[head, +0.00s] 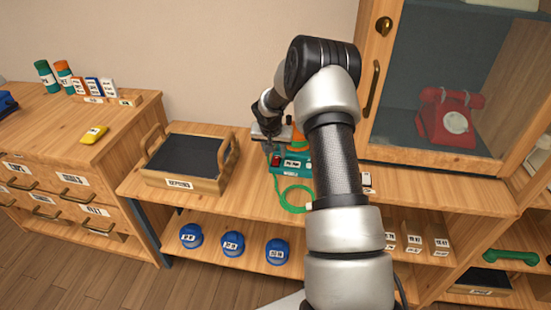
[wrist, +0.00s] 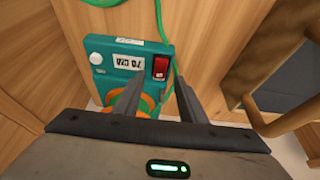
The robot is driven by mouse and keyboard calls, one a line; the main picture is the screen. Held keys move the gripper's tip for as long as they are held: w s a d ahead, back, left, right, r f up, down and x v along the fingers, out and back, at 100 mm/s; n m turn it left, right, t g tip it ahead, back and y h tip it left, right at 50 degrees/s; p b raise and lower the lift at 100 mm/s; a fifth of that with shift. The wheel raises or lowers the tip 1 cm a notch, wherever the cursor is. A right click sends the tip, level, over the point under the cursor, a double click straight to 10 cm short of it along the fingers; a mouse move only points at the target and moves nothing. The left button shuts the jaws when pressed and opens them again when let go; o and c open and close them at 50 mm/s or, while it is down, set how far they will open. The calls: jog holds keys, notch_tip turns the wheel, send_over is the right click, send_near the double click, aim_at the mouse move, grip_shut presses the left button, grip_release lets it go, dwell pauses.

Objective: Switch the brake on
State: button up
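A teal box-shaped device (head: 293,165) stands on the wooden counter, partly hidden behind my arm in the head view. In the wrist view the teal device (wrist: 112,75) shows a white label, a white round knob (wrist: 97,58) and a red rocker switch (wrist: 161,68). Orange round parts (wrist: 152,100) sit on it, partly hidden by the fingers. My gripper (wrist: 158,88) is over the device with its fingers apart and nothing seen held between them. The red switch lies just beyond the fingertips; whether they touch it I cannot tell. In the head view my gripper (head: 277,143) is small and dark.
A wooden tray (head: 187,165) with a dark inside stands to the left. A glass-door cabinet with a red dial phone (head: 447,118) is on the right. Blue domed items (head: 232,243) sit on the lower shelf.

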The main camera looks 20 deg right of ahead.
aim_at(276, 159)
jog(key=shift+x, duration=1.9)
